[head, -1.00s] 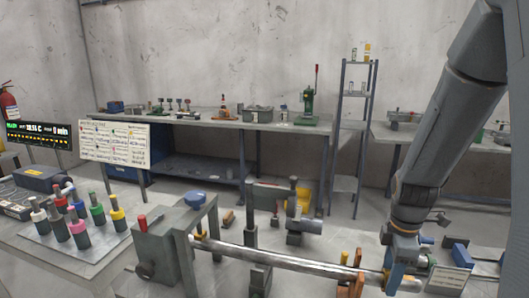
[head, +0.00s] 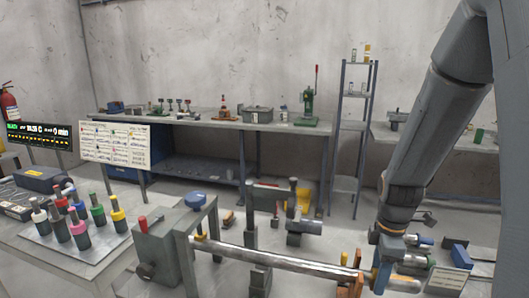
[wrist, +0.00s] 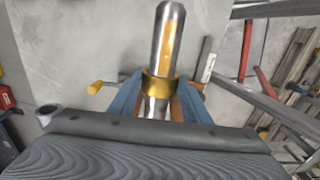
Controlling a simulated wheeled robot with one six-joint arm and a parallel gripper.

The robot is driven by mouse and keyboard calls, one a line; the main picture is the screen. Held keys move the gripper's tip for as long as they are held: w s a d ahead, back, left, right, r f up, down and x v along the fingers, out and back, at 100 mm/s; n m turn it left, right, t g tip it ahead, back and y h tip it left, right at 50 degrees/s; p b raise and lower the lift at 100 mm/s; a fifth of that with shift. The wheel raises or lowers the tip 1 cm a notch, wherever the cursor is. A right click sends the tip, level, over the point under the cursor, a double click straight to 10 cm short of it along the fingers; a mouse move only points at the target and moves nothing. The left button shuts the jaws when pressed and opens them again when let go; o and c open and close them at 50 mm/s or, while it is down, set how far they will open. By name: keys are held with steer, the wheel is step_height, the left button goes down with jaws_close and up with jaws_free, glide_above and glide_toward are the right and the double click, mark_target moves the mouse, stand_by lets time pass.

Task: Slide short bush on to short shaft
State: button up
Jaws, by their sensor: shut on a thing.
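The short shaft (head: 280,256) is a long steel bar lying nearly level from the grey headstock block toward the lower right. My gripper (head: 380,278) is at its right part, with blue fingers on both sides of it. In the wrist view the steel shaft (wrist: 168,40) runs away from me, and a gold ring, which I take as the short bush (wrist: 159,86), appears around it. My gripper (wrist: 158,98) is shut on this bush, with steel also showing between the fingers. The bush is hard to make out in the head view.
The grey headstock block (head: 160,255) with a red knob stands at the shaft's left end. Orange supports (head: 353,277) stand close left of my gripper. A tray (head: 95,250) of coloured-collar tools is at lower left. A workbench (head: 230,122) lies along the back wall.

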steer(key=shift+w+a, duration=0.1)
steer(key=shift+a, duration=0.15)
steer(key=shift+w+a, duration=0.1)
steer(key=shift+a, duration=0.2)
steer(key=shift+w+a, duration=0.1)
steer(key=shift+a, duration=0.25)
steer(key=shift+w+a, duration=0.1)
steer(key=shift+a, duration=0.2)
steer(key=shift+a, duration=0.15)
steer(key=o, duration=1.2)
